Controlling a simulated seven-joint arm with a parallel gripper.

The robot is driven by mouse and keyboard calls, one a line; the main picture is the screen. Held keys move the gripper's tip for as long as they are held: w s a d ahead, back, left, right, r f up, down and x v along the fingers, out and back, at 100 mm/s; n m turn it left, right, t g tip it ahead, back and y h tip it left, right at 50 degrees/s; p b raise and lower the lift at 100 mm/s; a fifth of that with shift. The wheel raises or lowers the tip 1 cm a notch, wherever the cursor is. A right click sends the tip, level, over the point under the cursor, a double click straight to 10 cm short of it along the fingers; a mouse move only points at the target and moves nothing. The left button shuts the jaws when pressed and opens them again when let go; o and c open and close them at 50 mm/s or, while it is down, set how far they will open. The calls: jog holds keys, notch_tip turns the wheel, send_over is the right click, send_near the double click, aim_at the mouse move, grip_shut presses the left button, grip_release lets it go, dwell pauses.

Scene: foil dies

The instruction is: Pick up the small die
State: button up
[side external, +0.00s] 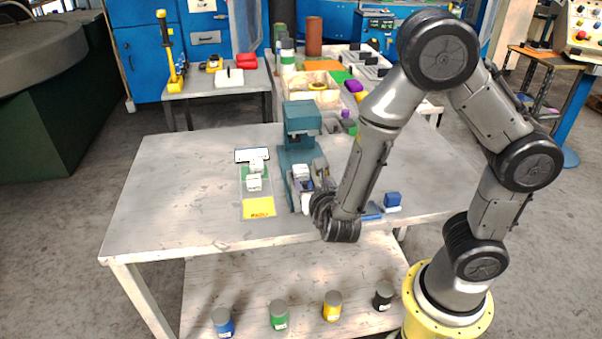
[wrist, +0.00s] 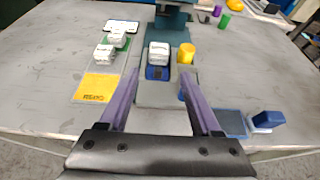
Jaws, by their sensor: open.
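Several white blocks that look like dies are in view; I cannot tell for sure which is the small one. One white block (wrist: 158,52) sits on a blue base at the teal press, ahead of my gripper (wrist: 160,82); it also shows in the side view (side external: 301,171). Two more white blocks lie on the striped board to the left, a farther one (wrist: 117,39) and a nearer one (wrist: 103,53). My gripper is open, its purple fingers wide apart, with nothing between them. Its fingertips stay short of the block at the press.
The teal press (side external: 300,118) stands behind the block. A yellow cylinder (wrist: 187,53) stands just right of it. The striped board's yellow end (side external: 259,209) faces the front. A blue stamp-like block (side external: 393,199) and blue pad (side external: 371,211) are at the right. The table's left side is clear.

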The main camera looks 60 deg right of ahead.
aim_at(301, 170)
jog(key=x, duration=1.2)
jog(key=shift+w+r, duration=0.15)
jog(key=shift+w, duration=0.05)
grip_shut()
